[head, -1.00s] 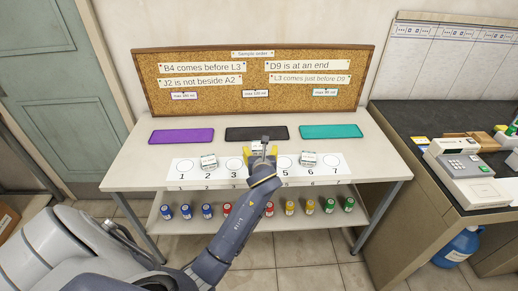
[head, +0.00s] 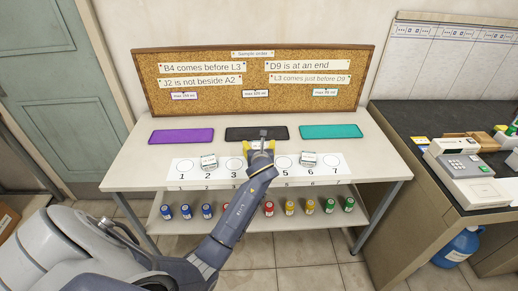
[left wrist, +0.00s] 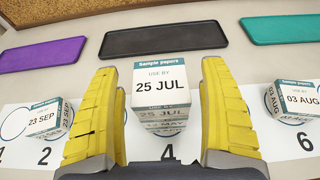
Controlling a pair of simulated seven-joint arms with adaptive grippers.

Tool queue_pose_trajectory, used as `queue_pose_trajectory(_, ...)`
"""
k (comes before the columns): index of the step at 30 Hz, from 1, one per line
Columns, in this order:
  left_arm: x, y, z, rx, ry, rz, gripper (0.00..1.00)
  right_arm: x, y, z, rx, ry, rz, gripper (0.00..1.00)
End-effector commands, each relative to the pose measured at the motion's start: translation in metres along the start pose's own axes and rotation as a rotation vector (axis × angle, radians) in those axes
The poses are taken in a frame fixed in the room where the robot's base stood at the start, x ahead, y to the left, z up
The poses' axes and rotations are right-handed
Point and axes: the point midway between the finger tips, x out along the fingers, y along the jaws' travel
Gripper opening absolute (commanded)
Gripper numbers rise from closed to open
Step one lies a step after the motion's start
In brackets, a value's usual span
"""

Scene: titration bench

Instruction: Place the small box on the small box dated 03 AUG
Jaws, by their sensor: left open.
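A small white box dated 25 JUL (left wrist: 165,92), with a teal strip, is at spot 4 in the left wrist view. More box faces show below it, like a stack; the lower print is hard to read. My left gripper (head: 261,150) is open, its yellow fingers on either side of this box, with gaps visible. In the head view the gripper mostly hides that box. The small box dated 03 AUG (left wrist: 300,98) is at spot 6, right of the gripper; it also shows in the head view (head: 308,160). My right gripper is not in view.
A box dated 23 SEP (left wrist: 43,118) is at spot 2. The numbered white strip (head: 335,172) has clear spots between boxes. Purple (head: 181,136), black (head: 238,133) and teal (head: 331,131) mats lie behind. Several coloured jars stand on the lower shelf (head: 250,222).

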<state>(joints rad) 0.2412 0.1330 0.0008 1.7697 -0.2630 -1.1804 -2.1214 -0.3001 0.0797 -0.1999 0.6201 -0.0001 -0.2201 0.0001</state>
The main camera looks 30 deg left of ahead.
Motion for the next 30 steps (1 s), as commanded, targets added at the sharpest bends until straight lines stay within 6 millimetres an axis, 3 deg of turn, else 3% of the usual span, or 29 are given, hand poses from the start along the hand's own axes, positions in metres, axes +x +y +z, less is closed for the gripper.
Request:
queue_pose_trajectory(2,-0.0001,0.0000,0.0001,0.000,0.000,0.000,0.73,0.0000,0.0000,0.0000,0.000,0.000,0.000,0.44)
queue_pose_trajectory(15,-0.0003,-0.0001,0.0000,0.000,0.000,0.000,0.22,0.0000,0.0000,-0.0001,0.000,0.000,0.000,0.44)
queue_pose_trajectory(18,-0.0004,-0.0001,0.0002,0.000,0.000,0.000,0.15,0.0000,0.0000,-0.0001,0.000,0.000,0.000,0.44)
queue_pose_trajectory(30,-0.0034,-0.0001,0.0097,-0.001,-0.003,0.001,0.15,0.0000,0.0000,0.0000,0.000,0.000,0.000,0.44)
